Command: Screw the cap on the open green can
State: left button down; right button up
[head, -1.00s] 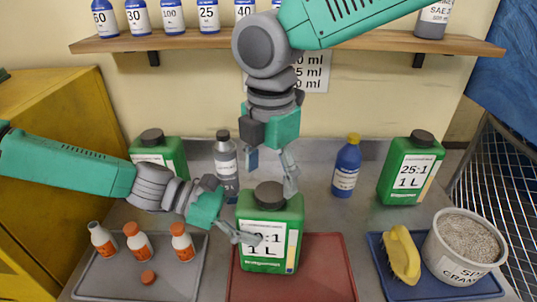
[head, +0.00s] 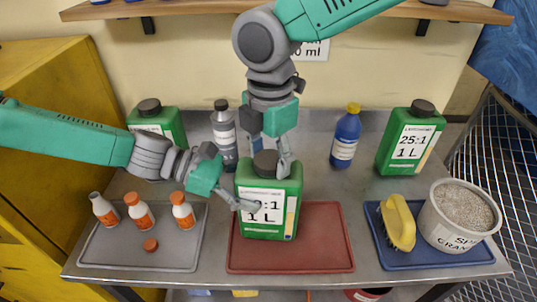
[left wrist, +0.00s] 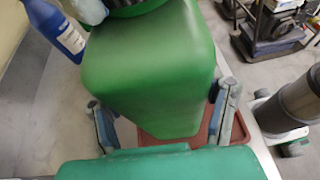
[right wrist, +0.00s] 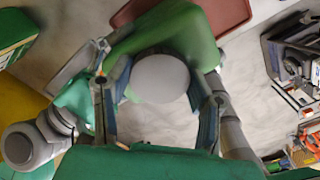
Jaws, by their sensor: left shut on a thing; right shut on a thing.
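The middle green can (head: 268,215), labelled 1 L, stands upright at the back of the red tray (head: 320,235). A dark cap (head: 265,160) sits at its mouth; I cannot tell how tightly it is seated. My left gripper (head: 240,203) is shut on the can's body from the left. In the left wrist view its two fingers flank the green can (left wrist: 155,70). My right gripper (head: 270,155) reaches down from above and is shut on the cap. In the right wrist view the cap's round grey top (right wrist: 160,78) lies between its fingers.
Other green cans (head: 410,140) stand capped at the back right and back left. A grey bottle (head: 224,135) and a blue bottle (head: 346,137) stand behind. The grey tray (head: 190,255) holds small bottles and a loose orange cap (head: 150,245). The blue tray (head: 440,264) holds a yellow brush (head: 398,222) and a bucket (head: 460,215).

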jog(key=m, duration=0.4)
jog(key=shift+a, duration=0.1)
jog(key=m, duration=0.3)
jog(key=shift+m, duration=0.4)
jog(key=m, duration=0.4)
jog(key=shift+a+m, duration=0.1)
jog(key=shift+m, duration=0.3)
jog(key=m, duration=0.3)
jog(key=shift+a, duration=0.1)
